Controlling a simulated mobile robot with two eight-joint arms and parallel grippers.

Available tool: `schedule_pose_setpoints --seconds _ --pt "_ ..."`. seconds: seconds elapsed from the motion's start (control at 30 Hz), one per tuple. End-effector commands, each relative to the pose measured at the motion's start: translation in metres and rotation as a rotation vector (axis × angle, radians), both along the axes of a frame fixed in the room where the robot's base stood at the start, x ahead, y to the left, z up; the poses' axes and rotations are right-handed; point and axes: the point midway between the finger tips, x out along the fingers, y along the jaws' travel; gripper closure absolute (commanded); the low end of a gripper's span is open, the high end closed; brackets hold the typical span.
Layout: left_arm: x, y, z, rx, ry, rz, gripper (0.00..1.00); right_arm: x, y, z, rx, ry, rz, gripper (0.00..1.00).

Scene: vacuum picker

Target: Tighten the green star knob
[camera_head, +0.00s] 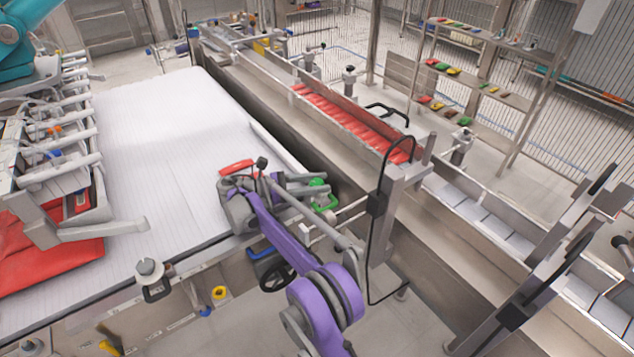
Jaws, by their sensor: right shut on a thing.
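The green star knob (321,196) sits at the right edge of the white conveyor, near the middle of the picture. My right gripper (313,192) comes in from below on the purple arm, and its grey fingers point right. The fingers are shut on the green knob, which shows in part around and between their tips. The knob's shaft and thread are hidden, so how tight it sits cannot be told. My left gripper is not in view.
The white conveyor (165,130) is bare in its middle. A vacuum picker head (55,150) stands over red packs (25,255) at the left. A lane with red packs (350,122) runs behind the knob. A black handwheel (278,277) sits below the gripper.

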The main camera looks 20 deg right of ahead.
Motion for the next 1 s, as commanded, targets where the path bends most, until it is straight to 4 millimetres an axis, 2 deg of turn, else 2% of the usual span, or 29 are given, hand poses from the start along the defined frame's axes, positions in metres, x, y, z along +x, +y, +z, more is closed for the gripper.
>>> schedule_pose_setpoints --seconds 0.17,0.2,0.33,0.37,1.0 --pt "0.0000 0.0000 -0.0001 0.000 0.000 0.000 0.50 -0.0002 -0.0006 -0.0001 0.000 -0.001 -0.001 1.00" --pt "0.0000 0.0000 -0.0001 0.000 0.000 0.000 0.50 -0.0001 -0.0006 -0.0001 0.000 -0.001 -0.001 0.50" --pt "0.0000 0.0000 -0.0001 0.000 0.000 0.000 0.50 0.0000 -0.0005 -0.0001 0.000 -0.001 0.000 0.27" --pt "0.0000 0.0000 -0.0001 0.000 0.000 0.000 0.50 0.0000 -0.0005 -0.0001 0.000 -0.001 0.000 0.24" --pt "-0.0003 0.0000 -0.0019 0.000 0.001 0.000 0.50 -0.0009 -0.0031 -0.0001 0.000 0.000 0.000 0.24"
